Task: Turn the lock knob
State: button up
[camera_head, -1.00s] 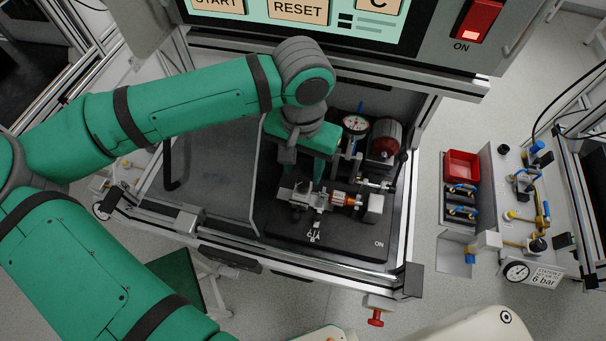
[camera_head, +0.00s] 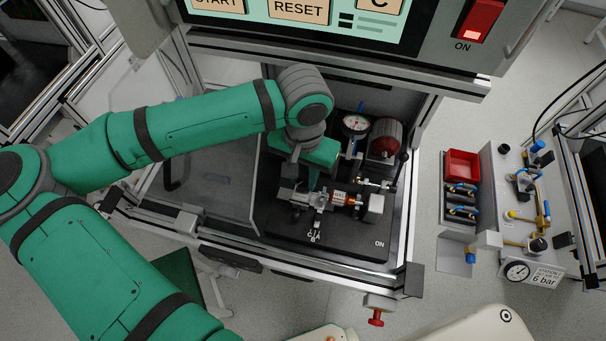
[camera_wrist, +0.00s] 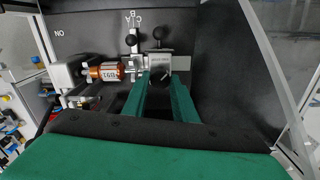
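The lock knob appears to be the small dark round knob (camera_wrist: 159,77) on the front of a metal clamp block (camera_wrist: 160,62) in the wrist view. My gripper (camera_wrist: 163,80) is open, with one green finger on either side of the knob. Whether either finger touches it I cannot tell. In the head view my gripper (camera_head: 311,184) reaches down beside the clamp block (camera_head: 291,196), and the knob is hidden. A copper-coloured rotor (camera_wrist: 106,72) sits left of the block in the wrist view, and it also shows in the head view (camera_head: 341,198).
Two black ball knobs, one on a lever (camera_wrist: 129,39) by the letters A, B, C, stand behind the block. The frame's metal front rail (camera_head: 300,275) edges the dark base plate (camera_head: 335,244).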

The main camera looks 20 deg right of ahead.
jog(key=n, duration=0.3)
jog(key=shift+n, duration=0.4)
jog(key=n, duration=0.4)
jog(key=shift+n, duration=0.3)
jog(key=n, duration=0.4)
jog(key=shift+n, duration=2.4)
jog(key=shift+w, duration=0.1)
jog(key=o, duration=1)
jog(key=shift+w, duration=0.1)
jog(key=shift+o, duration=0.2)
jog(key=shift+a, duration=0.2)
